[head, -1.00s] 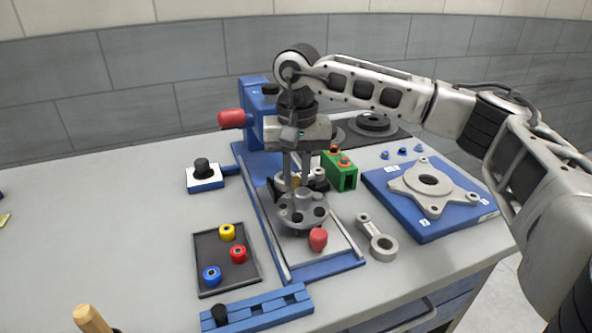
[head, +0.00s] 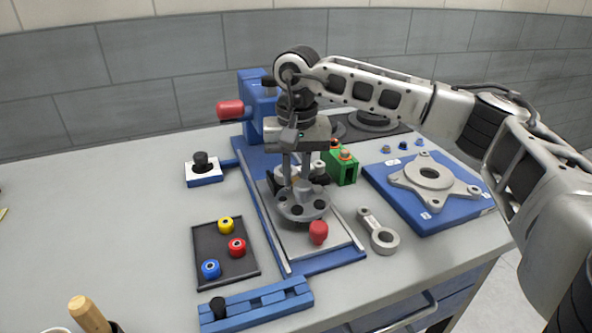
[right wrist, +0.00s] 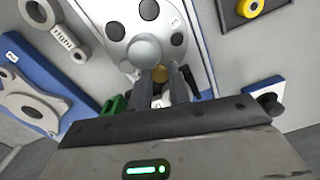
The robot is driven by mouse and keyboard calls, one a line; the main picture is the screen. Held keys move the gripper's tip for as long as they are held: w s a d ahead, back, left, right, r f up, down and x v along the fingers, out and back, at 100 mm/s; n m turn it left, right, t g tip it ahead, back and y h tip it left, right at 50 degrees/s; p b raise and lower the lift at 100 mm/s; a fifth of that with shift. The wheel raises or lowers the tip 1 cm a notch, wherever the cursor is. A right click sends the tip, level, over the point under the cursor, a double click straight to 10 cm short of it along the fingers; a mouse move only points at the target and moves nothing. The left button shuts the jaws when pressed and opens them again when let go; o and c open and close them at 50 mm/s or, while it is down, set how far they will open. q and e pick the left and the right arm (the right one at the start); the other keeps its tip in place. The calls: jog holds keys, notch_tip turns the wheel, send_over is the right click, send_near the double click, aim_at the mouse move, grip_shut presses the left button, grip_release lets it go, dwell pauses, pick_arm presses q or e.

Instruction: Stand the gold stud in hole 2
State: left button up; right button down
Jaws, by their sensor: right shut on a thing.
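The grey round flange (head: 303,211) with several dark holes sits on the blue fixture's plate; it also shows in the right wrist view (right wrist: 128,23), with a domed centre hub. My right gripper (head: 296,182) points down over the flange's far side, its fingers close to the flange. In the right wrist view the gripper (right wrist: 165,80) is shut on the gold stud (right wrist: 160,73), beside the hub. The stud's lower end is hidden, so I cannot tell whether it is in a hole. Hole numbers are too small to read surely. My left gripper is not in view.
A red knob (head: 318,232) stands at the plate's near edge. A green block (head: 345,171) is close to the right of the gripper. A dark tray (head: 208,254) with coloured rollers lies left. A blue plate with a grey bracket (head: 431,181) lies right. A grey link (head: 382,240) lies nearer.

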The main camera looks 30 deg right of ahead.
jog(key=c, duration=1.6)
grip_release()
jog(key=shift+c, duration=0.2)
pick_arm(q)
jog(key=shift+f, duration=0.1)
pick_arm(e)
jog(key=shift+r+p, duration=0.95)
jog(key=shift+r, duration=0.6)
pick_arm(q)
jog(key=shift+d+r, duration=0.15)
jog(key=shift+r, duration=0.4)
pick_arm(e)
jog(key=o, duration=0.6)
jog(key=shift+c, duration=0.2)
